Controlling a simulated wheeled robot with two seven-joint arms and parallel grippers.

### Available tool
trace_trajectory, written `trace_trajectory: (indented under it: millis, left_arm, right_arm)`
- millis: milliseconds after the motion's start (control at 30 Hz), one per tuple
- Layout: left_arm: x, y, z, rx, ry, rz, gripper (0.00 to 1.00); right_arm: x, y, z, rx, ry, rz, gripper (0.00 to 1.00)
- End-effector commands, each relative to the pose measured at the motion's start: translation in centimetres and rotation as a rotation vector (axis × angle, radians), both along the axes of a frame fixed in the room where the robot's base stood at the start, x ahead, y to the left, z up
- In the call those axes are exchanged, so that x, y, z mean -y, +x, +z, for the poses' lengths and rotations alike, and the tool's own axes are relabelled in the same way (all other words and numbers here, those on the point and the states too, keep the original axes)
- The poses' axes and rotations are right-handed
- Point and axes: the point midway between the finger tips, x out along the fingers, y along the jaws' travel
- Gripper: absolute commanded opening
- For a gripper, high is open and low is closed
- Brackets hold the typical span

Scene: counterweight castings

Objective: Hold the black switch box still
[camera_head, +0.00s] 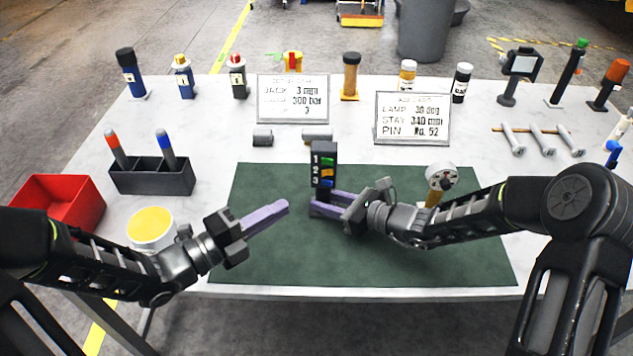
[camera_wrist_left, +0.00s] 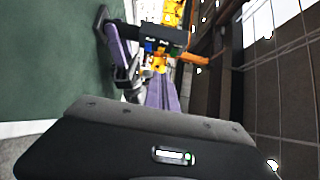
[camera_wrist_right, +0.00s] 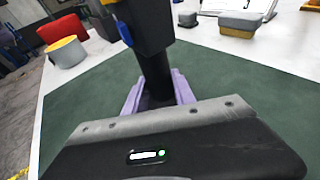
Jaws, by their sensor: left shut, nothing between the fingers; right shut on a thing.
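The black switch box (camera_head: 322,168) stands upright on the green mat (camera_head: 262,248), with numbered rows 1, 2, 3 and green, yellow and blue switches on its face. My right gripper (camera_head: 318,201) is shut on the lower part of the box, its purple fingers on either side. In the right wrist view the box's dark stem (camera_wrist_right: 156,75) sits between those fingers. My left gripper (camera_head: 281,206) is shut and empty, left of the box and apart from it. The box (camera_wrist_left: 160,38) also shows beyond the left fingers in the left wrist view.
A dial gauge (camera_head: 441,178) stands right of my right gripper. A dark holder (camera_head: 152,178) with two markers, a red bin (camera_head: 58,200) and a yellow-topped tub (camera_head: 150,226) are at left. The front mat is clear.

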Motion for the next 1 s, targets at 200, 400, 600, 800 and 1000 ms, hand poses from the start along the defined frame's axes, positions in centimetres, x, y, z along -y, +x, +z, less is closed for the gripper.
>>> trace_trajectory:
  millis: [200,400,600,800,1000]
  left_arm:
    - [1.2,-1.8,-0.2,-0.004,-0.01,-0.065,0.0]
    - [1.2,-1.8,-0.3,-0.004,-0.009,-0.064,0.0]
    - [1.6,-1.4,-0.3,-0.004,-0.008,-0.065,0.0]
    - [3.5,-0.2,-0.3,-0.005,-0.01,-0.067,0.0]
    - [6.5,2.1,-0.3,-0.004,-0.01,-0.067,0.0]
  right_arm:
    - [0.0,0.0,0.1,0.001,0.001,0.0,0.0]
    - [0.0,0.0,0.1,0.001,0.0,0.0,0.0]
    - [0.0,0.0,0.1,0.001,0.0,0.0,0.0]
    - [0.0,0.0,0.1,0.001,0.0,0.001,0.0]
    - [0.0,0.0,0.1,0.001,0.0,0.001,0.0]
